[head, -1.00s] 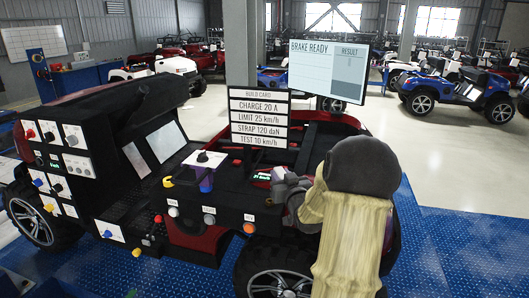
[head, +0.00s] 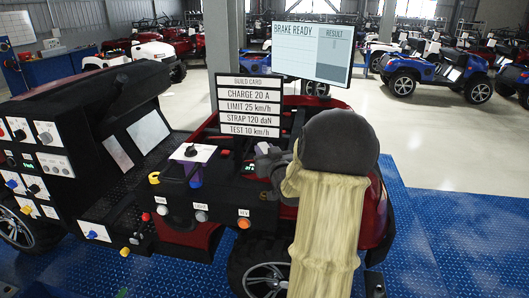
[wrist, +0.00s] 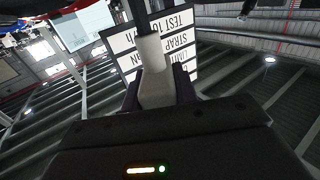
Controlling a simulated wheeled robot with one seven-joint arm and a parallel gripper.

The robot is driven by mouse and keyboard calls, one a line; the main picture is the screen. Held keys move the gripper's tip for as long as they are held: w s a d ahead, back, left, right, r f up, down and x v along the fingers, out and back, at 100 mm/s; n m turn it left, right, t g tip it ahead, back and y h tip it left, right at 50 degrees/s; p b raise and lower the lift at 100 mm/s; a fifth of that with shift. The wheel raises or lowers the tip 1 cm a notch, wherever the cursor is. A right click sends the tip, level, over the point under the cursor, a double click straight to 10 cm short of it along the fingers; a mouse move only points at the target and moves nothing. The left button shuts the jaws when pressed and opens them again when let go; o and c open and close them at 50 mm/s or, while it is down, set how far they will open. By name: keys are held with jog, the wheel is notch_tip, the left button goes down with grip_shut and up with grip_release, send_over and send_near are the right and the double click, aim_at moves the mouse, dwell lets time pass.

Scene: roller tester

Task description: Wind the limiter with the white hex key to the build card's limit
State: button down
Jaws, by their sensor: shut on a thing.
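My gripper (wrist: 153,95) is shut on the white hex key (wrist: 152,60) in the wrist view, its dark fingers on either side of the pale handle. A dark shaft runs from the handle toward the top of that view. In the head view my arm largely hides my gripper (head: 268,165), which is at the vehicle's rear deck. A small green-lit readout (head: 250,168) sits just left of it, too small to read. The build card (head: 250,107) reads charge 20 A, limit 25 km/h, strap 120 daN, test 10 km/h. The limiter and the key's tip cannot be made out.
A screen (head: 312,50) above the card reads "BRAKE READY", with an empty-looking result column. A white plate with a black knob (head: 194,152) stands left of my gripper. Labelled buttons (head: 201,216) line the deck's front. Blue tread plate (head: 440,240) lies clear at right.

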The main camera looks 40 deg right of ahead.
jog(key=shift+w+f+b, duration=0.2)
jog(key=shift+f+b, duration=2.05)
jog(key=shift+f, duration=0.15)
jog(key=shift+f+b, duration=0.5)
jog(key=shift+b, duration=0.5)
jog(key=shift+f+b, duration=1.1)
jog(key=shift+b, duration=0.05)
jog(key=shift+r+n+y+p, duration=0.15)
jog(key=shift+n+y+p, duration=0.2)
jog(key=shift+y, duration=0.15)
jog(key=shift+n+t+y+p, duration=0.5)
jog(key=shift+n+y+p, duration=1.25)
jog(key=shift+y, duration=0.85)
jog(key=shift+n+y+p, duration=1.2)
jog(key=shift+y+p, duration=0.45)
jog(key=shift+y, duration=0.35)
